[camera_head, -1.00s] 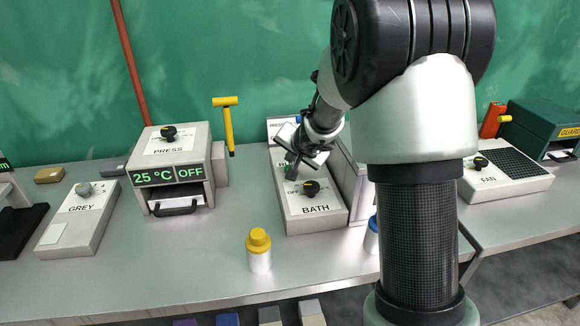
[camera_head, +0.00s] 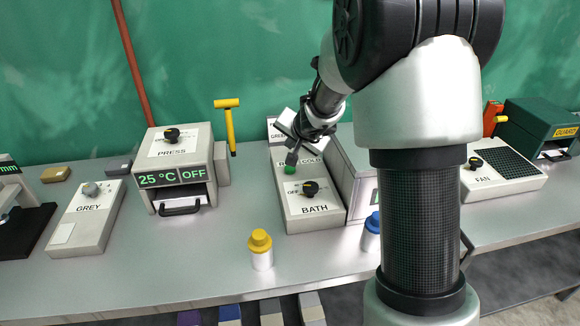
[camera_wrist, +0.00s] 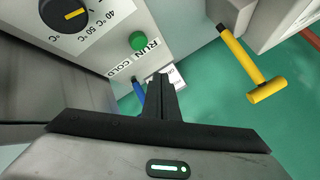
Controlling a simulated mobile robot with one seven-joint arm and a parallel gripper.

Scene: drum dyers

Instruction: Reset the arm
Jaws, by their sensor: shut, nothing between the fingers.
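My arm fills the right half of the head view and reaches to the back of the bench. My gripper (camera_head: 292,157) is above the back part of the BATH box (camera_head: 316,224). In the wrist view my gripper (camera_wrist: 161,78) is shut with nothing held. The green RUN button (camera_wrist: 138,41) and the black dial with a yellow mark (camera_wrist: 66,13) show on the box there. The fingertips look close to the panel's RUN COLD end; I cannot tell whether they touch it.
The PRESS box (camera_head: 180,135) reads 25 °C and OFF. A yellow hammer-shaped handle (camera_head: 229,125) stands beside it. A yellow-capped bottle (camera_head: 261,250) and a blue-capped bottle (camera_head: 371,236) stand near the front edge. The GREY box (camera_head: 88,220) is left. Bench between is clear.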

